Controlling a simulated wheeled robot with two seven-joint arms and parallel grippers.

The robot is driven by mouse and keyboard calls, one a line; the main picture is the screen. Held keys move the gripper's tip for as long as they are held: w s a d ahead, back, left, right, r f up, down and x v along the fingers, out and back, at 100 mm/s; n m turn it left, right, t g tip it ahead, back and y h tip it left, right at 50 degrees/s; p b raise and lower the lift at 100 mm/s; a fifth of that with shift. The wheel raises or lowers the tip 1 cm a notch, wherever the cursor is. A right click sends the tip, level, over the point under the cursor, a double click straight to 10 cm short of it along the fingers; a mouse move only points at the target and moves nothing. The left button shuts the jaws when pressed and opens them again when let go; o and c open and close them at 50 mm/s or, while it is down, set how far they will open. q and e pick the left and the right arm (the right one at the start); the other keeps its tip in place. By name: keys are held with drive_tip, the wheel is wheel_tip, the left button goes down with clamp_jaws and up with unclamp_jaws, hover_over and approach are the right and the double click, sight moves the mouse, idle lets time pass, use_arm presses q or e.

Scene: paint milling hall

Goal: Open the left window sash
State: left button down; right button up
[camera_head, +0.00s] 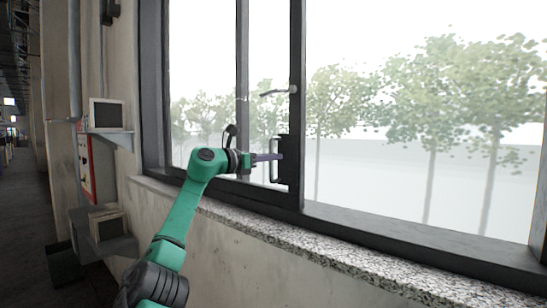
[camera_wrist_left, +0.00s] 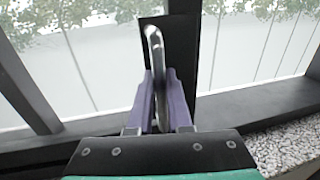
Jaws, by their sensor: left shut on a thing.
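The left window sash (camera_head: 297,60) is a dark-framed glass pane, its thick upright edge standing mid-picture in the head view. A pull handle (camera_head: 272,175) shaped like an upright loop sits on a dark plate on that edge. In the left wrist view the handle (camera_wrist_left: 154,45) is a grey metal loop rising between two purple fingers. My left gripper (camera_head: 270,157) is shut on the handle, with a finger on each side of it (camera_wrist_left: 158,88). The fingers hide the handle's lower part in the wrist view. My right gripper is not in view.
A speckled stone sill (camera_head: 330,255) runs below the window. A second thin upright bar (camera_head: 242,60) stands left of the sash edge. A lever (camera_head: 279,92) shows above the handle. Wall shelves (camera_head: 108,136) with boxes stand at the left. Trees show outside.

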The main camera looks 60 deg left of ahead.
use_arm(q)
drive_tip(key=shift+s+a, duration=0.1)
drive_tip(key=shift+a, duration=0.05)
drive_tip(key=c, duration=0.8)
unclamp_jaws()
drive_tip(key=shift+f, duration=0.1)
drive_tip(key=shift+c, duration=0.2)
drive_tip(key=s+d+b, duration=0.2)
drive_tip(key=s+b, duration=0.8)
drive_tip(key=s, duration=0.4)
drive_tip(key=shift+s+d, duration=0.15)
drive_tip(key=shift+s, duration=0.05)
